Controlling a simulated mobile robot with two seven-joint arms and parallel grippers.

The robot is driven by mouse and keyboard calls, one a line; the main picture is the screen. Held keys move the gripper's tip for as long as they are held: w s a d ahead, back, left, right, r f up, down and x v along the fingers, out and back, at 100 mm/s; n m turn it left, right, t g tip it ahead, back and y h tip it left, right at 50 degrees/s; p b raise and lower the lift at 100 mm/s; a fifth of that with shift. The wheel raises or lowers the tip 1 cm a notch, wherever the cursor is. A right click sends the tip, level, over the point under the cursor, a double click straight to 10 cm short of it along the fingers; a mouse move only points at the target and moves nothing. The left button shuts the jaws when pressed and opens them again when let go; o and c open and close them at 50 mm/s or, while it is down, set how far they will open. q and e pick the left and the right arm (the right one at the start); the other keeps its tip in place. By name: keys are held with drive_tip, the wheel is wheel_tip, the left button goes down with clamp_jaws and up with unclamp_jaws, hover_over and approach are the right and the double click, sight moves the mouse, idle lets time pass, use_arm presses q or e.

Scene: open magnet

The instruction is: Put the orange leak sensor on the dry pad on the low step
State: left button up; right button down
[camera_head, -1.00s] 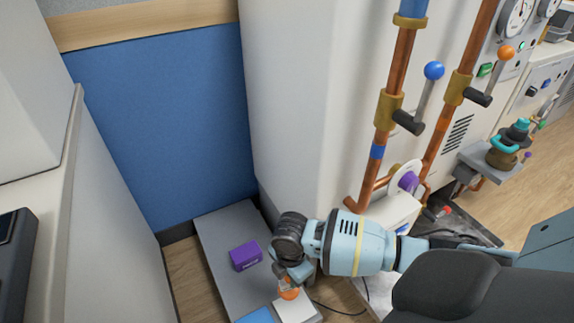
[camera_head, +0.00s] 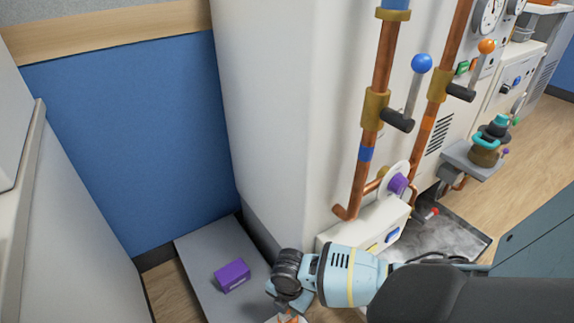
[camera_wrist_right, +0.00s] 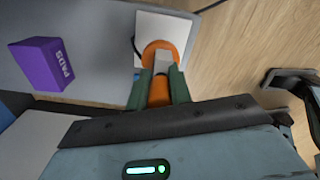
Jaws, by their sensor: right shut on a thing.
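The orange leak sensor (camera_wrist_right: 157,52) is held between the fingertips of my right gripper (camera_wrist_right: 161,76), which is shut on it. In the right wrist view the sensor overlaps a white square pad (camera_wrist_right: 178,24) on the grey low step (camera_wrist_right: 100,75). I cannot tell whether it touches the pad. In the head view my right gripper (camera_head: 289,303) is at the bottom edge. Only a sliver of the orange sensor shows below it, and the step (camera_head: 203,256) runs back to the blue wall panel. My left gripper is not in view.
A purple box marked PADS (camera_head: 231,275) stands on the step, left of my right gripper. The tall white cabinet (camera_head: 270,110) with copper pipes (camera_head: 372,130) rises behind the gripper. Wooden floor (camera_wrist_right: 245,50) lies beyond the step's edge.

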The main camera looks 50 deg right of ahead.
sight(289, 314)
drive_tip(key=shift+f+b, duration=1.3)
drive_tip(key=shift+f, duration=1.05)
drive_tip(key=shift+f, duration=0.15)
drive_tip(key=c, duration=1.4)
unclamp_jaws()
drive_tip(key=shift+c, duration=0.2)
drive_tip(key=shift+o, duration=0.9)
wheel_tip(289, 314, up, 12)
drive_tip(key=p, duration=0.5)
drive_tip(key=shift+f, duration=0.25)
drive_tip(key=shift+r+p, duration=0.4)
